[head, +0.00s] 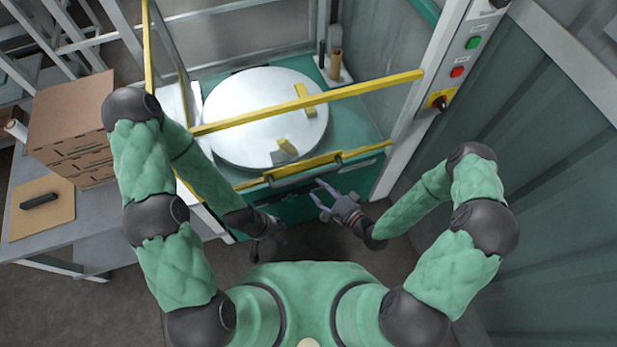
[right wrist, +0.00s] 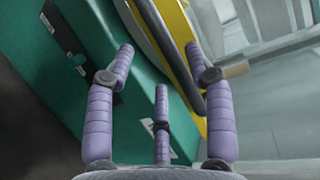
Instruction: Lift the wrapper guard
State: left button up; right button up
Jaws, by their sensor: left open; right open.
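The wrapper guard shows as a yellow frame in the head view. Its lower yellow bar (head: 315,161) runs low across the front of the green wrapper (head: 360,175), with a dark handle (head: 303,170) along it. My right gripper (head: 318,199) is open and empty, just in front of and below the handle. In the right wrist view the yellow bar (right wrist: 179,40) and the dark handle (right wrist: 166,46) lie ahead between the spread lilac fingers; contact cannot be made out. My left gripper (head: 272,238) is open, low and left of the right one, its fingers dark and hard to see.
A round silver turntable (head: 255,110) sits behind the bar. Another yellow rail (head: 350,92) crosses above it. A post with green and red buttons (head: 457,72) stands at the right. A grey table (head: 85,235) with flat cardboard boxes (head: 75,115) stands at the left.

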aim_at(308, 178)
jog(key=shift+b+x, duration=0.5)
jog(key=shift+x, duration=3.05)
jog(key=shift+r, duration=0.1)
grip_shut()
